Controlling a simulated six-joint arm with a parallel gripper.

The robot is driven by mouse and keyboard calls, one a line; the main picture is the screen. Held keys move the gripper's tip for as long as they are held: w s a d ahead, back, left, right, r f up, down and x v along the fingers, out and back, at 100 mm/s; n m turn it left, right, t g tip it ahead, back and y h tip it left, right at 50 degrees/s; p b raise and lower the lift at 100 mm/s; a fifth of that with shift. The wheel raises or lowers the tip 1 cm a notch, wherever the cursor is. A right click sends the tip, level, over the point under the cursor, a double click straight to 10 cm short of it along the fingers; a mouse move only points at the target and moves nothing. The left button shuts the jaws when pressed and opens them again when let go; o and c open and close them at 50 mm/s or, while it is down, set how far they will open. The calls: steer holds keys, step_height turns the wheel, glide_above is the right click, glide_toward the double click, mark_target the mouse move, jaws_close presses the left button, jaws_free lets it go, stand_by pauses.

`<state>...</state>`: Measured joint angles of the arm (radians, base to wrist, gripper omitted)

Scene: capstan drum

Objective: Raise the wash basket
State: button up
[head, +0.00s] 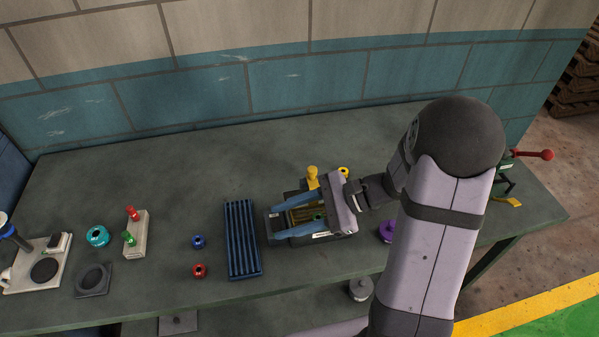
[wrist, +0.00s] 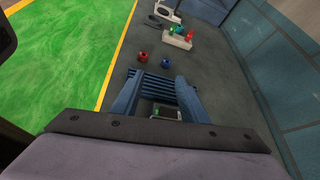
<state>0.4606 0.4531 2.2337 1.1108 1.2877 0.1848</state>
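My gripper (head: 276,223) is over a dark box-like unit (head: 326,238) in the middle of the bench. Its two blue fingers are spread apart with nothing visible between the tips, and it also shows in the wrist view (wrist: 158,92). The unit has a yellowish inside, with a small green part (head: 318,217) showing between the fingers. A yellow knob (head: 312,173) stands at its back. In the wrist view a pale, handle-like frame (wrist: 165,114) shows between the fingers. I cannot clearly tell the wash basket apart; my gripper and arm hide much of the unit.
A blue ribbed tray (head: 242,240) lies just left of the unit. Blue (head: 198,241) and red (head: 199,271) rings lie farther left, near a pale block with red and green pegs (head: 136,238). A purple ring (head: 386,231) lies to the right. The left back bench is clear.

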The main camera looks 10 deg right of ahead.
steer(key=w+d+f+m+t+b, duration=0.2)
steer(key=w+d+m+t, duration=0.8)
steer(key=w+d+t, duration=0.15)
steer(key=shift+g, duration=0.45)
steer(key=shift+r+p+x, duration=0.15)
steer(key=shift+p+x, duration=0.35)
steer(key=shift+x, duration=1)
steer(key=shift+r+p+x, duration=0.15)
steer(key=shift+p+x, duration=0.3)
steer(key=shift+x, duration=1)
steer(key=shift+w+a+f, duration=0.1)
steer(key=shift+w+a, duration=0.1)
steer(key=shift+w, duration=0.2)
steer(key=shift+w+a, duration=0.25)
steer(key=shift+w, duration=0.2)
